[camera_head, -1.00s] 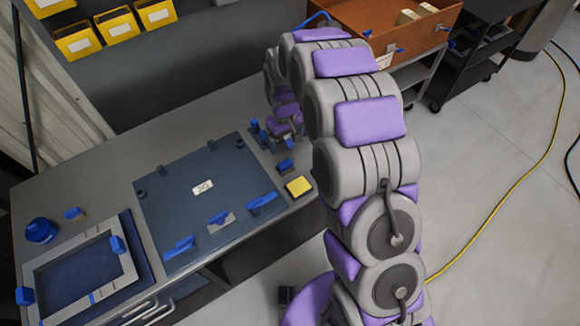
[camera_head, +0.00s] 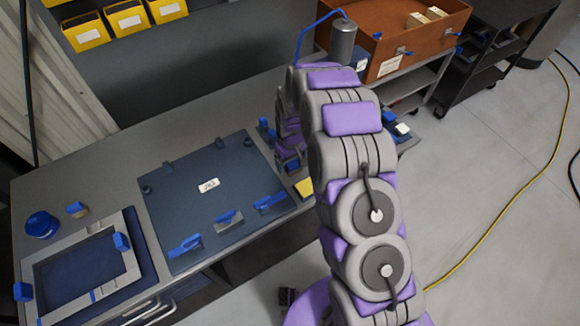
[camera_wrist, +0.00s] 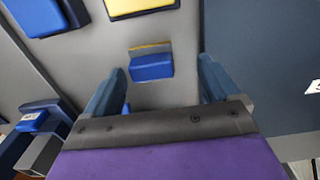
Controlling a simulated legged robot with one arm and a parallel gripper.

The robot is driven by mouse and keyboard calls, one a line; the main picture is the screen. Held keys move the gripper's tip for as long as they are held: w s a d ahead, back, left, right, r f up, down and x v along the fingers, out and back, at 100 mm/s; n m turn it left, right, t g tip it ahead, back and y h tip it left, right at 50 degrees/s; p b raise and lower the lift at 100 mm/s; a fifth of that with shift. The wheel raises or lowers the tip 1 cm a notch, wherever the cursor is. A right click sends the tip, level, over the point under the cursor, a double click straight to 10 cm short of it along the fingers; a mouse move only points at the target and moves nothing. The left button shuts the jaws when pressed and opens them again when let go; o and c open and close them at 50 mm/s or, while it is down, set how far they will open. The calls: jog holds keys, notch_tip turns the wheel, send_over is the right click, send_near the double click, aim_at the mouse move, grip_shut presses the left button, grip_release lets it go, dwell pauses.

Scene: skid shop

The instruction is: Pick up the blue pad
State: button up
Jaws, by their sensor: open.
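A small blue pad (camera_wrist: 152,66) with a thin yellowish far edge lies on the grey bench in the wrist view. It sits ahead of my gripper (camera_wrist: 160,68), between the two blue-grey fingers, with bare bench showing on both sides. The fingers are apart and do not touch it. In the head view, my gripper (camera_head: 291,160) is low over the bench, right of the dark blue plate, and partly hidden by my arm. A small blue piece beside it there (camera_head: 292,166) seems to be the same pad.
A yellow pad (camera_wrist: 140,5) lies just beyond, with another blue piece (camera_wrist: 40,16) to its left. The dark blue plate (camera_head: 190,180) with raised blue clips is left of my gripper. A grey frame (camera_head: 80,262) lies farther left. An orange-brown box (camera_head: 420,45) stands behind.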

aim_at(295, 165)
jog(key=f, duration=0.1)
jog(key=d+f, duration=0.1)
jog(key=f, duration=0.1)
jog(key=shift+w+d+f, duration=0.2)
jog(key=shift+d+f, duration=0.05)
jog(key=shift+d, duration=0.35)
jog(key=shift+a, duration=0.65)
jog(key=c, duration=0.3)
jog(key=shift+a, duration=0.2)
jog(key=c, duration=0.3)
jog(key=shift+d, duration=0.7)
jog(key=c, duration=0.5)
jog(key=shift+a+r, duration=0.25)
jog(key=shift+a, duration=0.05)
jog(key=shift+c, duration=0.2)
notch_tip(295, 165, up, 10)
jog(key=shift+d+f+p, duration=0.15)
jog(key=shift+f+p, duration=0.05)
jog(key=shift+p, duration=0.25)
jog(key=o, duration=0.6)
jog(key=shift+a, duration=0.3)
jog(key=c, duration=0.3)
jog(key=shift+d, duration=0.2)
jog(key=shift+c, duration=0.5)
